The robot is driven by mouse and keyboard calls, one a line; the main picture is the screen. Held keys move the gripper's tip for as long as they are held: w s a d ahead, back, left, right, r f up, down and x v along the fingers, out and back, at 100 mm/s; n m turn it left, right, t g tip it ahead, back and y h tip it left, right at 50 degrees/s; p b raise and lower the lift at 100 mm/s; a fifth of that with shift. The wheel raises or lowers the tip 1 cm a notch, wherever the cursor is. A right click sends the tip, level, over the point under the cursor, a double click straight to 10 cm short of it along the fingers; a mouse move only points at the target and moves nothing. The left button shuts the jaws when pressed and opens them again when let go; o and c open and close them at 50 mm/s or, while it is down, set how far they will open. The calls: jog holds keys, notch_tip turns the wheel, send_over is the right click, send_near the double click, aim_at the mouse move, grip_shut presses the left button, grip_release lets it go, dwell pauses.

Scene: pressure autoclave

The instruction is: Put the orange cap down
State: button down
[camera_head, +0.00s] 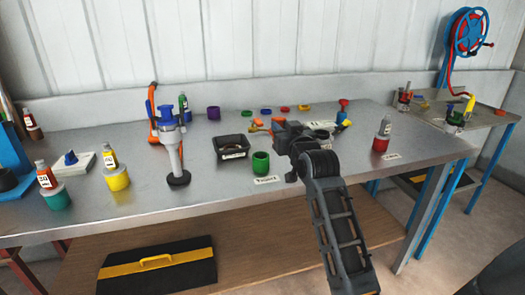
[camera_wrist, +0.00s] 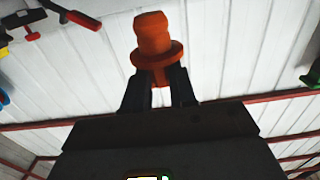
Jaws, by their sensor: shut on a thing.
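The orange cap (camera_wrist: 153,36) shows in the wrist view, with a rounded top and a wide flange. My gripper (camera_wrist: 159,76) is shut on the stem below the flange, with one dark finger on each side. In the head view my gripper (camera_head: 280,132) is over the back middle of the grey workbench (camera_head: 330,185). The held cap is hard to tell apart there from the small orange items just behind the gripper. What lies directly under the cap is hidden by my arm.
A black tray (camera_head: 232,147) and a green cup (camera_head: 261,162) stand left of my gripper. Several coloured rings lie along the back. A bottle in a red cup (camera_head: 381,140) stands to the right. The front strip of the bench is mostly clear.

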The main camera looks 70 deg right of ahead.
jog(key=shift+w+a+f, duration=0.2)
jog(key=shift+w+f, duration=0.65)
jog(key=shift+f, duration=0.35)
jog(key=shift+w+a+f, duration=0.2)
jog(key=shift+w+f, duration=0.7)
jog(key=shift+f, duration=0.25)
jog(key=shift+w+a+f, duration=0.2)
jog(key=shift+w+f, duration=0.65)
jog(key=shift+f, duration=0.35)
jog(key=shift+f, duration=0.1)
jog(key=shift+f+b, duration=0.4)
jog(key=shift+b, duration=0.1)
jog(key=c, duration=0.9)
grip_release()
jog(key=shift+r, duration=0.1)
jog(key=shift+r, duration=0.15)
jog(key=v, duration=1.2)
jog(key=shift+s+r, duration=0.1)
jog(key=shift+r, duration=0.15)
